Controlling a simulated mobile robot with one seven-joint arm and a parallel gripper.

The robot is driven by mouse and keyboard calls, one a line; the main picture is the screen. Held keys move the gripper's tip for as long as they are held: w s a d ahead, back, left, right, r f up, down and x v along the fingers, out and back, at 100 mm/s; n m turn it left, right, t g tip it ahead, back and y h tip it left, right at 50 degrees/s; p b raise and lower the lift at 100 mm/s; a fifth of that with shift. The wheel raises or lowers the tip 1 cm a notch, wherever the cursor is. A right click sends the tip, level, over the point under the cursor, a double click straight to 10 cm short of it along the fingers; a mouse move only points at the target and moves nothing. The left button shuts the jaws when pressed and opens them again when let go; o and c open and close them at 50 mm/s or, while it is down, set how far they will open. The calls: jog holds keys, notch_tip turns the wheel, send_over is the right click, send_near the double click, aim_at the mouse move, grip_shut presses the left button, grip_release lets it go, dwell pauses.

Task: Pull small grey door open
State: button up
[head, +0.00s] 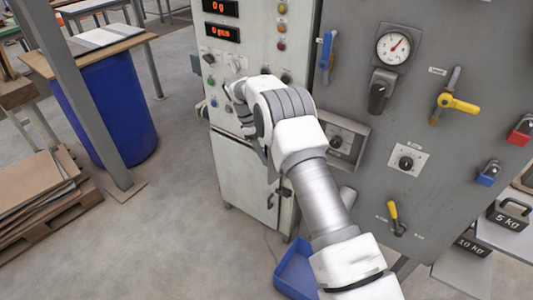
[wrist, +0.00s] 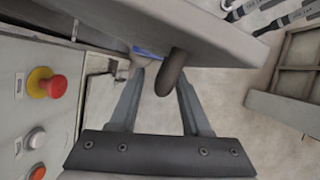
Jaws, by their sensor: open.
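In the wrist view, a grey panel that looks like the small grey door (wrist: 205,28) runs across the top, seen at a steep angle. A dark rounded handle (wrist: 171,75) sticks out from it. My gripper (wrist: 160,74) is open, and the handle end shows between its fingertips, nearer the right finger. I cannot tell whether either finger touches it. In the head view, my arm and hand (head: 250,105) cover this spot in front of the pale cabinet, so the door and fingertips cannot be made out there.
A red stop button (wrist: 55,86) on a pale panel is close to my gripper's left. The large grey panel (head: 350,85) carries levers and a gauge. A blue bin (head: 294,270) lies on the floor below my arm. A blue drum (head: 117,110) stands left, with open floor between.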

jog(key=p+v, duration=0.1)
jog(key=v, duration=1.1)
